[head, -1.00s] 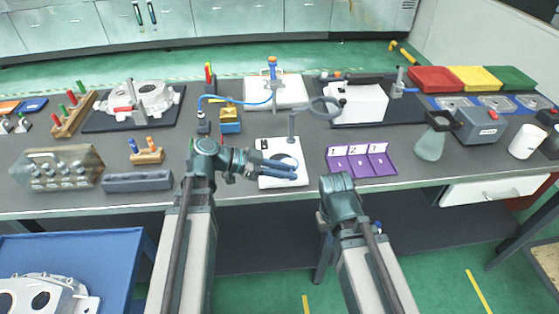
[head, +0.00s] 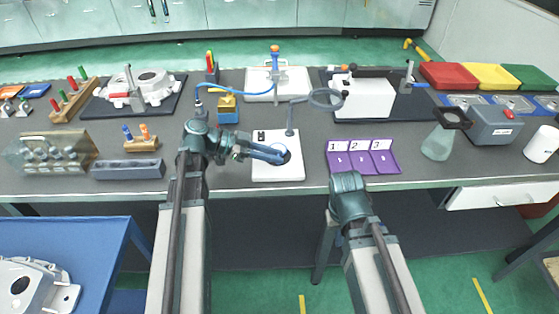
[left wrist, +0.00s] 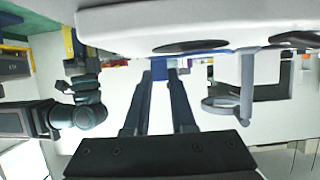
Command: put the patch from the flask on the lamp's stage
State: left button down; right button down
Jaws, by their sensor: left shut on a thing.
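The lamp stands on a white base (head: 290,171) with a post and a ring head (head: 327,97). Its round dark stage (head: 283,147) is partly covered by my left gripper (head: 281,157). That gripper is shut at the stage; the lamp also shows upside down in the left wrist view (left wrist: 200,18). A small blue bit (left wrist: 159,68) shows at its fingertips, apparently the patch, but its outline cannot be made out. The flask (head: 437,143) stands at the right, with a dark square piece (head: 453,118) at its top. My right arm is at the front middle; its gripper does not show.
A purple numbered tray (head: 362,158) lies right of the lamp. A blue-and-yellow block (head: 228,110) and a blue cable (head: 235,91) are behind my left arm. A grey slotted block (head: 128,169) is at the left. The bench front between tray and flask is clear.

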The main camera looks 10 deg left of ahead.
pick_arm(q)
jog(key=shift+f, duration=0.25)
jog(key=shift+r, duration=0.1)
jog(key=shift+a, duration=0.1)
pick_arm(e)
jog(key=shift+f, duration=0.15)
jog(key=shift+f, duration=0.1)
pick_arm(q)
jog(key=shift+f, duration=0.25)
jog(key=c, duration=0.8)
grip_release()
jog(key=shift+o, duration=0.2)
pick_arm(e)
jog(key=shift+f, duration=0.1)
pick_arm(q)
jog(key=shift+r, duration=0.1)
